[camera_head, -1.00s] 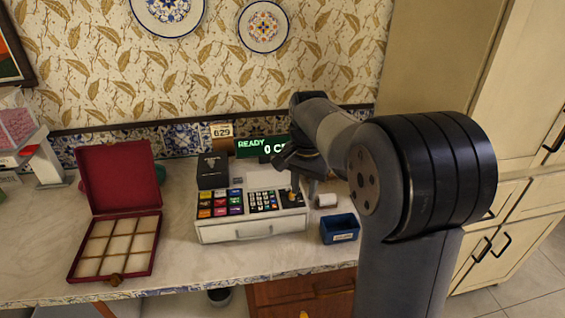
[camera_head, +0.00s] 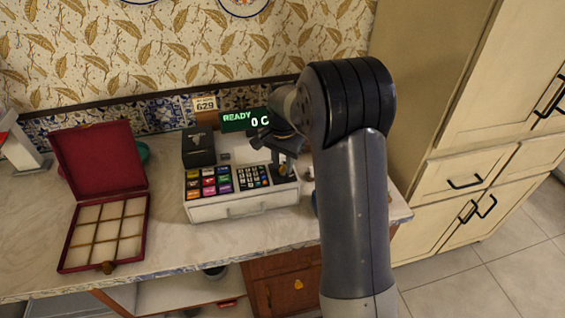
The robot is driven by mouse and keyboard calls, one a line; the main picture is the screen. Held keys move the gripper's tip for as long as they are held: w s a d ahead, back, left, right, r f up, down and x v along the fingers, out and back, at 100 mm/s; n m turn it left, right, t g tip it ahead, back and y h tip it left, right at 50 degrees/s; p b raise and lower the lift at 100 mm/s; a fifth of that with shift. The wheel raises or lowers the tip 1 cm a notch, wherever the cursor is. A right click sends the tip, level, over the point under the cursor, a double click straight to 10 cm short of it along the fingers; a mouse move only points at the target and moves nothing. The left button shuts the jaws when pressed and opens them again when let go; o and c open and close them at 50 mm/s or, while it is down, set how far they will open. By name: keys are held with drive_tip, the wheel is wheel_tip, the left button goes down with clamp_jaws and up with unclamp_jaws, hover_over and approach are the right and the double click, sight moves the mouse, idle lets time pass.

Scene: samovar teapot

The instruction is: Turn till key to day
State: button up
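The white till (camera_head: 240,207) stands on the counter, with coloured keys (camera_head: 209,182) at its left and a dark number pad (camera_head: 252,178) to the right of them. Its green display (camera_head: 243,121) reads "READY" and "0 C", the rest being covered by my arm. My gripper (camera_head: 281,166) is at the right end of the till's key panel. It is small and dark here, and I cannot tell whether its fingers are open or shut. The till key is not distinguishable; that corner of the panel is partly behind my gripper.
An open red box (camera_head: 148,225) with pale compartments lies on the counter (camera_head: 170,250) at the left. A black printer-like block (camera_head: 198,147) stands at the till's back left. A blue container (camera_head: 315,203) is mostly hidden behind my arm. Cabinets (camera_head: 470,150) stand at the right.

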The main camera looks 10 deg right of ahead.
drive_tip(key=shift+f, duration=0.45)
clamp_jaws()
